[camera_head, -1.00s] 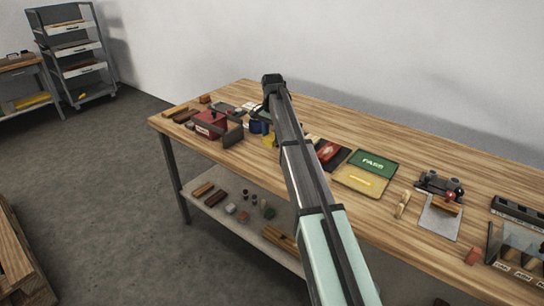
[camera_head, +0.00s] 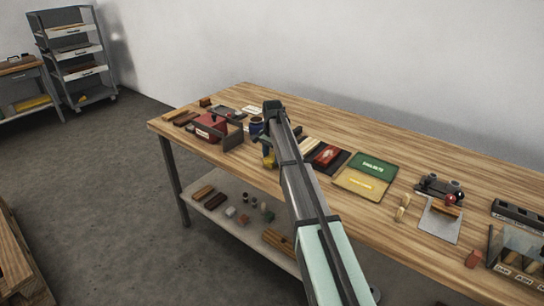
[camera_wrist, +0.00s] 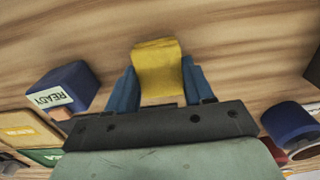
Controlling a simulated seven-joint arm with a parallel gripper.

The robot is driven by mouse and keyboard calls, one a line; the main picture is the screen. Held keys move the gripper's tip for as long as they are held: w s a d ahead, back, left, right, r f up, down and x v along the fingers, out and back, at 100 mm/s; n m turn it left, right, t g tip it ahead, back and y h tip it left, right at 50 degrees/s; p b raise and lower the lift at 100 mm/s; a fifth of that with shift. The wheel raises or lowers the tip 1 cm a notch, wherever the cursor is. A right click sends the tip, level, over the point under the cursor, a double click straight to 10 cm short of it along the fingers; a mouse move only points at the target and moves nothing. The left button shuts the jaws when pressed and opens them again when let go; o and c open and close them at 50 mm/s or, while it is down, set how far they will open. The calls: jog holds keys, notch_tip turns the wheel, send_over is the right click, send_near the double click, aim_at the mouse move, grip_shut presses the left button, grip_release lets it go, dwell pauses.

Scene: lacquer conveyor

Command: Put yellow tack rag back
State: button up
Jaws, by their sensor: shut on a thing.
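The yellow tack rag (camera_wrist: 158,70) is a folded yellow pad between the two blue fingers of my gripper (camera_wrist: 158,66) in the wrist view. My gripper is shut on it, with the rag reaching past the fingertips over bare wood. In the head view the yellow rag (camera_head: 269,161) shows small below my gripper (camera_head: 266,152), near the front edge of the workbench (camera_head: 440,160). I cannot tell whether the rag touches the bench top.
A blue block marked READY (camera_wrist: 66,86) stands left of my gripper in the wrist view, and a dark blue round container (camera_wrist: 291,125) stands right. A red box (camera_head: 210,125), a green panel (camera_head: 373,166) and a yellow panel (camera_head: 361,183) lie along the bench.

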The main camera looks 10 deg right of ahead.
aim_at(272, 158)
jog(key=shift+f, duration=0.1)
jog(key=o, duration=1.1)
notch_tip(272, 158, up, 12)
jog(key=shift+r, duration=0.15)
